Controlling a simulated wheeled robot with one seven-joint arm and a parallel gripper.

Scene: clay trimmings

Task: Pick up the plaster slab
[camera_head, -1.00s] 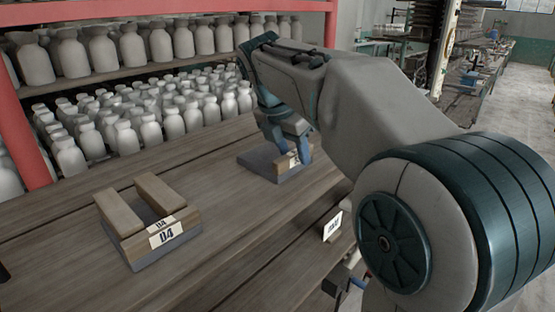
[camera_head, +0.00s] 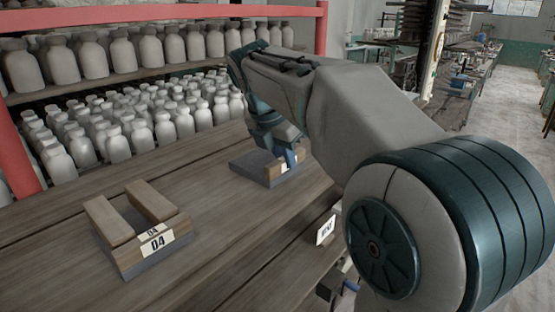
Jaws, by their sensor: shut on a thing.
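My gripper (camera_head: 281,155) is low over the right part of the bench, at the flat grey plaster slab (camera_head: 246,165). Its blue fingers are shut at the slab's right side, beside a small wooden piece with a pale label (camera_head: 282,167). The slab looks level and low on the bench. I cannot tell whether it is clear of what lies under it. The fingers and arm hide its far right part and the exact contact.
A wooden holder (camera_head: 123,250) with two raised bars and a "04" label stands on the wooden bench (camera_head: 215,225) at left, on a grey base. A small white card (camera_head: 326,229) is at the front edge. Bench between is clear.

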